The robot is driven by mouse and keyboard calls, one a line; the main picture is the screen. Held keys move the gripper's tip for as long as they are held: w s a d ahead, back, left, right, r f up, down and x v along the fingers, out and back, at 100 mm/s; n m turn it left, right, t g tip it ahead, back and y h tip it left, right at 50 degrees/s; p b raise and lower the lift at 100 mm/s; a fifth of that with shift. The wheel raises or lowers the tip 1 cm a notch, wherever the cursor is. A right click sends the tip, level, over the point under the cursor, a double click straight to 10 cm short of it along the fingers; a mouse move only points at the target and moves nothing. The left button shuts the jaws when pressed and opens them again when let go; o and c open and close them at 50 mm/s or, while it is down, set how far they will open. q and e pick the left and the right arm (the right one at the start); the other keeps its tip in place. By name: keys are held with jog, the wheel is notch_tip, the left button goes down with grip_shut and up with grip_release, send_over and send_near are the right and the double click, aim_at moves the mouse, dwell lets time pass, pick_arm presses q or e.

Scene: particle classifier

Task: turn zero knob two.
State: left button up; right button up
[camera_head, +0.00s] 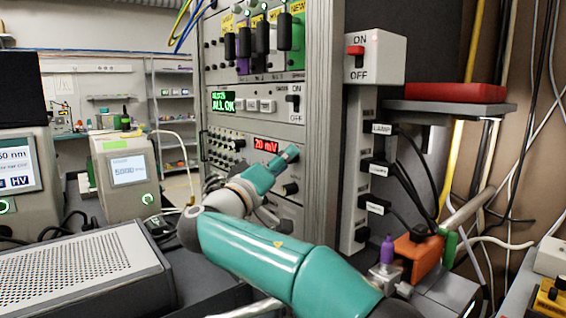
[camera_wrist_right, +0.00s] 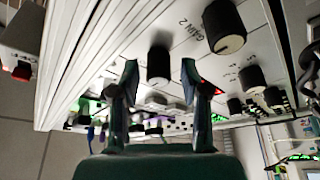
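The rack panel (camera_wrist_right: 185,45) fills the upper part of the right wrist view, seen tilted. A black knob (camera_wrist_right: 158,66) shows between the two fingertips of my right gripper (camera_wrist_right: 160,72). The fingers are spread apart, one on each side of this knob in the picture; I cannot tell whether they touch it. No label for it is readable. Another black knob (camera_wrist_right: 224,27) sits up and to the right, beside the text "GAIN 2". In the head view my right gripper (camera_head: 288,155) is close to the panel, below the red "20 mV" display (camera_head: 266,145). My left gripper is not in view.
More black knobs (camera_wrist_right: 251,78) sit right of the fingers. Instruments (camera_head: 128,180) and a perforated grey box (camera_head: 80,265) occupy the left.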

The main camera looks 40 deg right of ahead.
grip_shut()
jog(key=shift+n, duration=0.4)
jog(key=shift+s+r+n+g+y+p, duration=0.2)
jog(key=shift+n+y+p, duration=0.75)
jog(key=shift+n+p, duration=1.9)
jog(key=shift+w+f+n+g+y+p, duration=0.25)
jog(key=shift+n+y+p, duration=0.65)
jog(key=shift+n+p, duration=1.95)
jog(key=shift+s+r+n+g+y+p, duration=0.25)
jog(key=shift+n+y+p, duration=1.1)
jog(key=shift+p, duration=2.6)
jog(key=shift+w+f+n+h, duration=0.1)
jog(key=shift+f+n+h, duration=0.05)
jog(key=shift+n+h, duration=0.25)
